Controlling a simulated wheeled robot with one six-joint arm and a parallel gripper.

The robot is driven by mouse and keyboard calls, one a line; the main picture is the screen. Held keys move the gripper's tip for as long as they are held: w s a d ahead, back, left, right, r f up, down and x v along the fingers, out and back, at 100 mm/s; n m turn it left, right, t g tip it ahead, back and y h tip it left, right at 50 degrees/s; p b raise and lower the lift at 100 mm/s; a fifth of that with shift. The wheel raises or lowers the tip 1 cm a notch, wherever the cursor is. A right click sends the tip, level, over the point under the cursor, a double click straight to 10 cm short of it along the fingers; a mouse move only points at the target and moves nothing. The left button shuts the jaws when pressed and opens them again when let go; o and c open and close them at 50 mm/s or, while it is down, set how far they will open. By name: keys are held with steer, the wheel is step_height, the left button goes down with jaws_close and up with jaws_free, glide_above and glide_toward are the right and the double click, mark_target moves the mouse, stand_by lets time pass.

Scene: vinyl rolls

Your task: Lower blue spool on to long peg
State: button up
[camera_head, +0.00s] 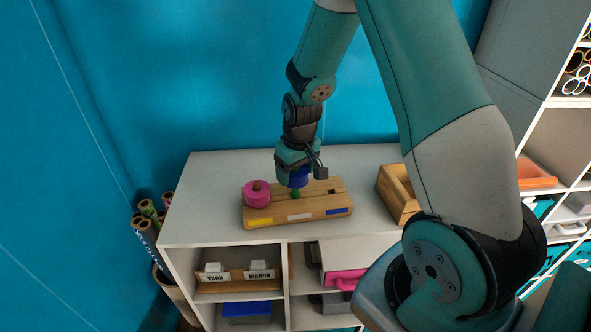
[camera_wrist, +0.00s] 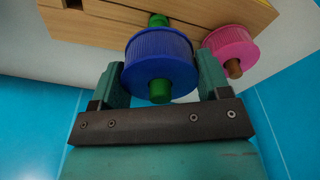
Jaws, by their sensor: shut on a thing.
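A blue spool (camera_head: 298,178) is held by my gripper (camera_head: 298,171) over the middle of a wooden peg board (camera_head: 312,207). In the wrist view the blue spool (camera_wrist: 160,58) sits between the two fingers of my gripper (camera_wrist: 162,78), which are shut on its sides. A green peg (camera_wrist: 158,19) shows between the spool and the board, and a green end (camera_wrist: 160,91) sticks out of the spool's other face, so the spool is around the peg. The green peg (camera_head: 295,194) also shows below the spool in the head view; the spool is raised off the board.
A pink spool (camera_head: 257,194) sits on a brown peg at the board's left end, close beside one finger in the wrist view (camera_wrist: 230,48). A dark hole is at the board's right. A wooden box (camera_head: 397,199) stands to the right on the white cabinet top (camera_head: 205,184).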

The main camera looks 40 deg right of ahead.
steer(key=shift+f, duration=0.1)
stand_by(0.3)
steer(key=shift+f+b, duration=0.45)
steer(key=shift+f, duration=0.05)
steer(key=o, duration=1.4)
steer(key=shift+o, duration=0.2)
steer(key=shift+r, duration=0.1)
step_height(320, 180, up, 9)
steer(key=s+p, duration=0.1)
steer(key=p, duration=0.6)
